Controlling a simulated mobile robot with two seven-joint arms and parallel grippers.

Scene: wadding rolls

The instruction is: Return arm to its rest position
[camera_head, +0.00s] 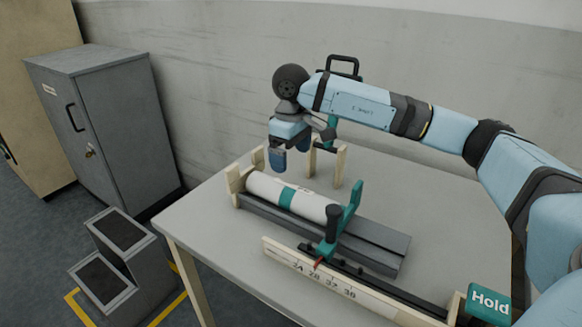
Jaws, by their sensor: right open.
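My right arm reaches in from the right across the table (222,268). Its gripper (290,155) hangs over the far part of the table, fingers pointing down. It is open, with nothing seen between the fingers. A white roll with a teal band (264,187) lies on a long grey bed (372,248) below and in front of the gripper, apart from it. A teal stop with a dark knob (347,218) stands at the roll's near right end. My left gripper is out of view.
A wooden rail with printed marks (330,283) runs along the near side, with a teal Hold block (488,303) at its right end. A wooden stand (341,166) is behind the gripper. A grey cabinet (110,120) and steps (125,265) are at left.

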